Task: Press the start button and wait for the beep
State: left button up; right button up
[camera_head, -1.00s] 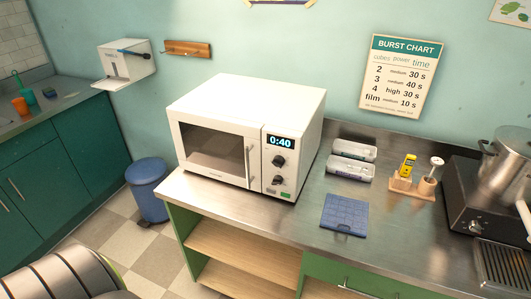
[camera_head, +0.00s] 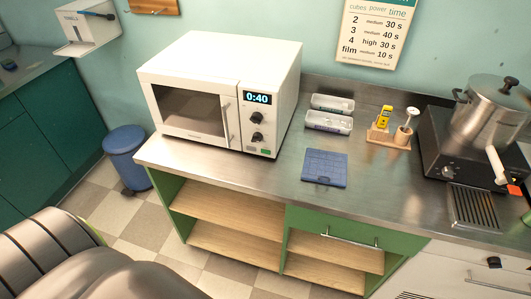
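The white microwave (camera_head: 222,65) stands on the steel counter with its door shut. Its display (camera_head: 257,98) reads 0:40 in blue digits. Two dark knobs (camera_head: 257,118) sit one above the other below the display. A small green button (camera_head: 265,151) shows at the bottom of the control panel; its label is too small to read. The door window is dark and I cannot make out anything inside. Neither of my grippers is in view.
Soap trays (camera_head: 328,122), a blue mat (camera_head: 325,167) and a wooden holder (camera_head: 389,139) lie right of the microwave. A pot (camera_head: 490,108) stands on a black hotplate (camera_head: 440,155). A blue bin (camera_head: 126,158) stands on the floor. The counter's front edge (camera_head: 215,173) is clear.

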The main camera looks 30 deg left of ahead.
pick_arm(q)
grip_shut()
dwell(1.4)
